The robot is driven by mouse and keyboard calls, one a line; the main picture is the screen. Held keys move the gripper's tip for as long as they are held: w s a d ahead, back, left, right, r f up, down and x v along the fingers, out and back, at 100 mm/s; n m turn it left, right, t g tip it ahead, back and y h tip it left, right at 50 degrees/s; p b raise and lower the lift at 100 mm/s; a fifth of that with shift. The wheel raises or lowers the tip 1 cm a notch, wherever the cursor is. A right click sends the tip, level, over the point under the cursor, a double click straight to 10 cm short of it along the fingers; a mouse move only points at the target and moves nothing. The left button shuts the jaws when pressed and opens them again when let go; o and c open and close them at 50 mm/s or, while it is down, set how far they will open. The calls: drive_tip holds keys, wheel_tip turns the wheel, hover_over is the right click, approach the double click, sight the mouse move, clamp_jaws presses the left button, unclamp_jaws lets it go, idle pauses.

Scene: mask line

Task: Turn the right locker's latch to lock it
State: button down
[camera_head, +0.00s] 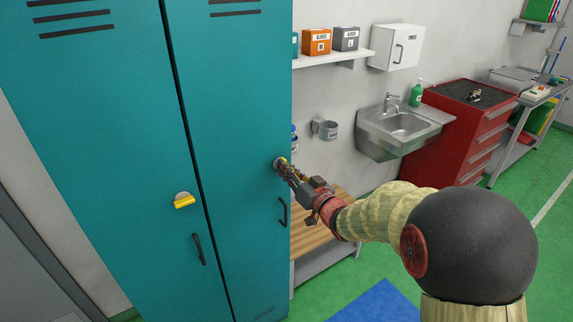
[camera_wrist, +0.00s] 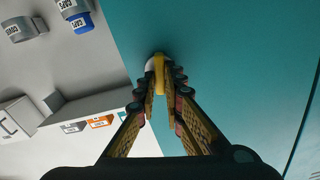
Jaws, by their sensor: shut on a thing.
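The right locker (camera_head: 240,130) is a teal door with a black handle (camera_head: 283,212) and vents at the top. Its latch (camera_head: 281,161) is at the door's right side, mostly hidden behind my gripper in the head view. In the wrist view the yellow latch (camera_wrist: 158,72) on its pale round base sits between my fingertips. My gripper (camera_wrist: 160,88) is shut on the latch, one finger on each side, and also shows in the head view (camera_head: 287,168). The latch's exact angle is hard to tell.
The left locker (camera_head: 95,150) has its own yellow latch (camera_head: 184,201) and black handle (camera_head: 198,249). Right of the lockers are a wooden bench (camera_head: 312,236), a shelf with boxes (camera_head: 335,57), a sink (camera_head: 400,128) and a red drawer cabinet (camera_head: 465,125). Green floor is free in front.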

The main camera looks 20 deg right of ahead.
drive_tip(key=shift+d+f+m+p, duration=0.1)
drive_tip(key=shift+f+m+p, duration=0.05)
drive_tip(key=shift+m+p, duration=3.15)
drive_tip(key=shift+d+f+m+p, duration=0.15)
drive_tip(key=shift+m+p, duration=2.05)
drive_tip(key=shift+m, duration=2.1)
drive_tip(key=c, duration=1.9)
unclamp_jaws()
drive_tip(key=v, duration=1.2)
